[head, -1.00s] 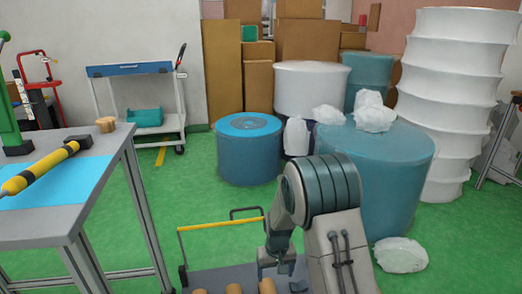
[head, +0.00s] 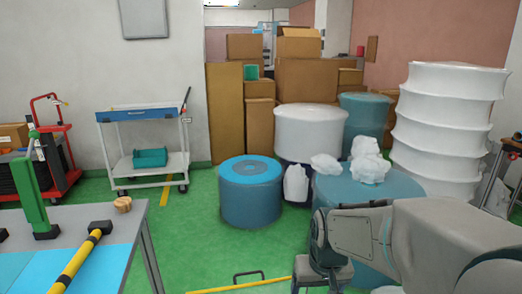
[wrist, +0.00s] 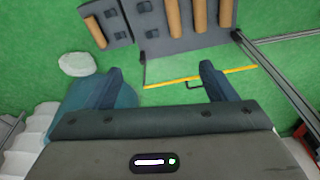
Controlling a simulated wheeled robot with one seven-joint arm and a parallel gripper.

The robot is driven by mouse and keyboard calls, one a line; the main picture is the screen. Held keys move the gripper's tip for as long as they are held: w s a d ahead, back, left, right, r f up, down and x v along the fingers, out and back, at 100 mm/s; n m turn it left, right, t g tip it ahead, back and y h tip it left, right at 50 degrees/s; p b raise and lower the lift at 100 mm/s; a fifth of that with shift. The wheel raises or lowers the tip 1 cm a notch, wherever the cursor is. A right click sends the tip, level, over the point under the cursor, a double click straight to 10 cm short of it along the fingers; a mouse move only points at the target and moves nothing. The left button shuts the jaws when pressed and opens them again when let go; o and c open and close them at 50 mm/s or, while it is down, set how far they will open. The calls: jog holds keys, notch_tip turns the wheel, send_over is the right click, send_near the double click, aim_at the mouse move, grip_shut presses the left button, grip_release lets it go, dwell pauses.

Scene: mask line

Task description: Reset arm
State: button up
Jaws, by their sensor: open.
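My gripper (wrist: 160,82) shows in the wrist view with its two dark fingers spread apart and nothing between them. It hangs above the green floor, over a yellow bar (wrist: 200,77). In the head view my arm reaches in from the right edge and bends down at the bottom, right of the middle. The fingertips are not clearly visible there.
A workbench (head: 90,222) with a yellow-and-black hammer-like tool (head: 82,257) stands at the left. Blue drums (head: 250,195), white bags and a white stack (head: 440,130) stand at the back and right. A grey rack (wrist: 185,42) with brown rollers lies low.

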jog(key=s+d+r+p, duration=0.2)
jog(key=s+r+p, duration=0.8)
jog(key=r, duration=0.5)
jog(key=shift+s+d+m+t, duration=0.35)
jog(key=shift+s+m+t, duration=0.05)
